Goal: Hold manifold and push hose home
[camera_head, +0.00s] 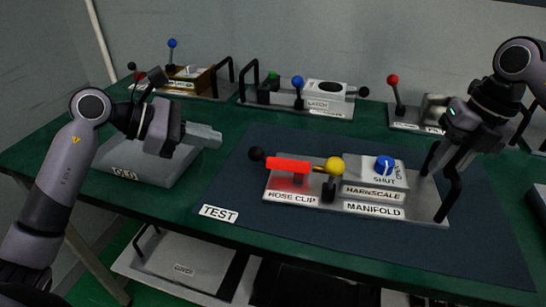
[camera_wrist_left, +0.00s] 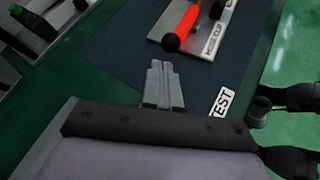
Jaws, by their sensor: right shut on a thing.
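The manifold (camera_head: 428,209) is a grey plate lying on the dark mat, with labels MANIFOLD, HARNSCALE and HOSE CLIP and a blue knob marked SHUT and OPEN. A red bar (camera_head: 288,165), apparently the hose, lies over the HOSE CLIP end, with a black ball (camera_head: 257,154) at its left end. A yellow ball (camera_head: 335,164) tops a short black post beside it. My right gripper (camera_head: 447,166) is shut on the black handle at the manifold's right end. My left gripper (camera_head: 212,136) is shut and empty, left of the black ball and apart from it; its fingers (camera_wrist_left: 161,86) touch each other in the left wrist view.
Several units with levers line the back of the green table, including one with a blue ball (camera_head: 298,82) and one with a red ball (camera_head: 393,79). A TEST label (camera_head: 218,213) marks the mat's (camera_head: 350,243) front left corner.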

